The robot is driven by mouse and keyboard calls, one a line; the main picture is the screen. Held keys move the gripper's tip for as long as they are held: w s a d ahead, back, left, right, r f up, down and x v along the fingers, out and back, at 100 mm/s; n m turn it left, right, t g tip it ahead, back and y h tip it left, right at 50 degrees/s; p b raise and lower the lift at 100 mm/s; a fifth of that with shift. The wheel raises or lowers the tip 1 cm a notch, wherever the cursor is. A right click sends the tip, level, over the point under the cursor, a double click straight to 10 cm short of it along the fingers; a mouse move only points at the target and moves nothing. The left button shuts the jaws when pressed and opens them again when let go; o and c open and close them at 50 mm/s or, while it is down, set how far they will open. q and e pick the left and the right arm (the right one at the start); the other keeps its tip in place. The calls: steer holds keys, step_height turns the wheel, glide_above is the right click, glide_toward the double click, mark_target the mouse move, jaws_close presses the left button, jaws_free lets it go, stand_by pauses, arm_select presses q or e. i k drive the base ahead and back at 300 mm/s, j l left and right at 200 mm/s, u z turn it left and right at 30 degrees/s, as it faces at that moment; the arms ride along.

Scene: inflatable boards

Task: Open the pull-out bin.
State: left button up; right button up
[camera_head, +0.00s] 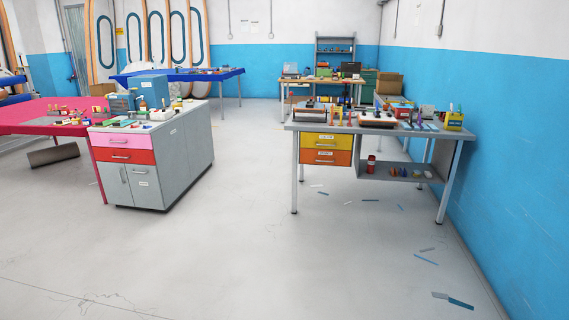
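A grey cabinet (188,152) stands left of centre. Its front has a pink drawer (100,141) on top and a red drawer (103,156) below it, both shut. Under them are two grey fronts with handles, a left front (110,190) and a right front (146,196) with a small white label. Both look shut. I cannot read the label or tell which front is the pull-out bin. Neither of my grippers is in view.
A workbench (400,131) with shut yellow (308,142) and orange (308,157) drawers stands at right. A red-covered table (30,113) is left of the cabinet. Several scraps lie on the floor near the workbench. The floor in front of the cabinet is open.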

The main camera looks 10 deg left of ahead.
mark_target(143, 179)
steer(key=i+j+u, duration=0.25)
steer(key=i, duration=0.25)
steer(key=i+l+u, duration=0.1)
steer(key=i+u, duration=0.15)
steer(key=i, duration=0.3)
steer(key=i+u, duration=0.25)
steer(key=i, duration=0.25)
steer(key=i+l+u, duration=0.25)
steer(key=i, duration=0.25)
steer(key=i+l+u, duration=0.25)
steer(key=i, duration=0.25)
